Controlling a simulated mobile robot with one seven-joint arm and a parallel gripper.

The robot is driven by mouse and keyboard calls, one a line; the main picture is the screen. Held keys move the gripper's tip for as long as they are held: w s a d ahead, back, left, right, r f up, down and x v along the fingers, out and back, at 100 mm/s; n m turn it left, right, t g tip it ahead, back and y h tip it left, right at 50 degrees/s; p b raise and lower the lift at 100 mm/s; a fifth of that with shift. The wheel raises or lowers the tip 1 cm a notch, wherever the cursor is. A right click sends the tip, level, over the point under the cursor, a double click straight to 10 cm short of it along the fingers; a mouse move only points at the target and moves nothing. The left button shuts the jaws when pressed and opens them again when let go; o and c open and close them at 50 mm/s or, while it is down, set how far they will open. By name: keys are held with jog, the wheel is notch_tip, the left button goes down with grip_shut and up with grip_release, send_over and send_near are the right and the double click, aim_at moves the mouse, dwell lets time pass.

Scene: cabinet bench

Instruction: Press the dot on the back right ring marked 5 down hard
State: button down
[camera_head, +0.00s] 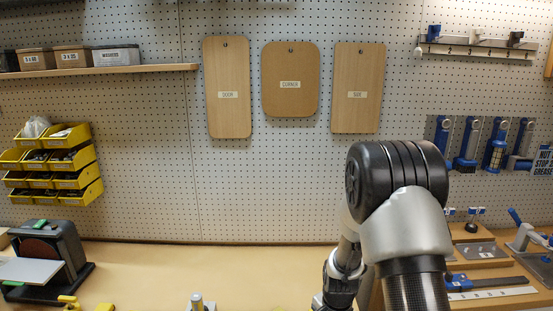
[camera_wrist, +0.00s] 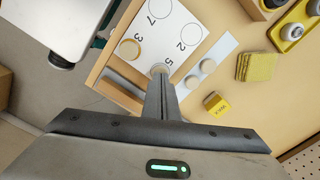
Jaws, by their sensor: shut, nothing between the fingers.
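In the wrist view a white sheet (camera_wrist: 172,28) with printed rings lies on the bench. The ring marked 5 is at my fingertips, and a pale round dot (camera_wrist: 159,67) shows there, partly hidden by the fingers. My gripper (camera_wrist: 161,78) is shut and empty, its tips over or against that dot; I cannot tell whether they touch. A tan dot (camera_wrist: 128,49) sits at the ring marked 3. The rings marked 7 and 2 look empty. In the head view the sheet and my fingertips are not visible.
In the wrist view, two pale dots (camera_wrist: 208,66) lie on a white strip beside the sheet. A yellow wax block (camera_wrist: 215,103), a yellow stack (camera_wrist: 257,67) and a yellow tray (camera_wrist: 292,30) stand to the right. In the head view a sander (camera_head: 45,258) stands at left.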

jog(key=shift+f+b, duration=0.5)
jog(key=shift+f, duration=0.1)
jog(key=shift+f+b, duration=0.1)
jog(key=shift+b, duration=0.8)
dwell(3.3)
notch_tip(320, 180, up, 11)
jog(key=p, duration=0.7)
jog(key=shift+p, duration=0.35)
dwell(0.4)
